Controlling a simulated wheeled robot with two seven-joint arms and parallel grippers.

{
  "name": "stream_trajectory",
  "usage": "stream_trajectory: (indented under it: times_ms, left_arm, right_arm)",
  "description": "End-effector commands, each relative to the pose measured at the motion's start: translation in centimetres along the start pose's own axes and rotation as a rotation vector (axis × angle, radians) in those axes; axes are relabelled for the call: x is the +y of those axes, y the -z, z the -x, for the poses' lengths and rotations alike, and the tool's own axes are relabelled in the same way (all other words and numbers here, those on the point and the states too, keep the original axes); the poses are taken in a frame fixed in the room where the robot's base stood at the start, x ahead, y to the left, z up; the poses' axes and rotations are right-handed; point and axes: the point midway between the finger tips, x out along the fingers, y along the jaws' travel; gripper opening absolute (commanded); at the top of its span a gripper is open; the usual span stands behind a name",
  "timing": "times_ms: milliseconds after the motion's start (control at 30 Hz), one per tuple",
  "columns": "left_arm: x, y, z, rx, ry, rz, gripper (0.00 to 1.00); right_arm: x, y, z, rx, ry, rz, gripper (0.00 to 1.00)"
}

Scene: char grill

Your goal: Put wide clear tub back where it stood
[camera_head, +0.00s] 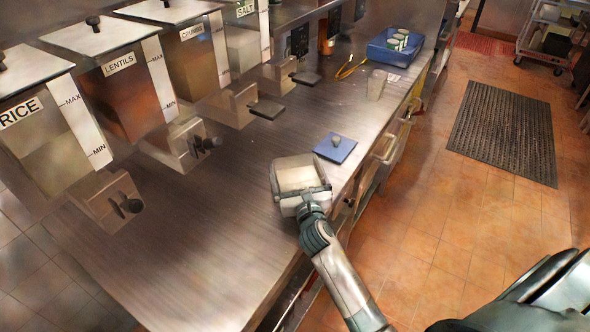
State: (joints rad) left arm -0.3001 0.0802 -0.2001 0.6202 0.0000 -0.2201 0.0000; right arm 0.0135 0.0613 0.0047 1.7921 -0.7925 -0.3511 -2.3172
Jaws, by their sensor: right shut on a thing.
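The wide clear tub (290,163) is at the counter's right edge, in the middle of the view. It is a squarish see-through container with something pale inside. My right gripper (313,197) comes in from the lower right and is shut on the tub's near side. The fingertips are partly hidden against the tub. I cannot tell whether the tub touches the counter or is held just above it. My left gripper is not in view.
Farther back are a clear cup (376,84) and a blue crate (377,52) with cans. Labelled dispensers (121,85) line the left. The metal counter (215,215) left of the tub is clear.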

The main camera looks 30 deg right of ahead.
Motion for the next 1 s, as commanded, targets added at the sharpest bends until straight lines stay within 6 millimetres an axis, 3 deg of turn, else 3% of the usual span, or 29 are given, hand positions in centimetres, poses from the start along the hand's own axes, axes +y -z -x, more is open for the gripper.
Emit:
stream_trajectory:
  times_ms: [167,200,667,1000]
  left_arm:
    - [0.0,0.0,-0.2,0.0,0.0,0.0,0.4]
    - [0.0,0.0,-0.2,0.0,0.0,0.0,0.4]
    - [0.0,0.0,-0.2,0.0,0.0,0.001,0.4]
    - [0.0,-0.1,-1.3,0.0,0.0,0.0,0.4]
  right_arm:
    - [0.0,0.1,-0.1,-0.004,-0.001,0.0,0.45]
    - [0.0,0.2,0.0,0.0,0.0,0.0,1.0]
    - [0.0,0.1,0.7,-0.001,-0.001,0.0,1.0]
    - [0.0,0.2,5.8,0.0,-0.001,0.001,1.0]
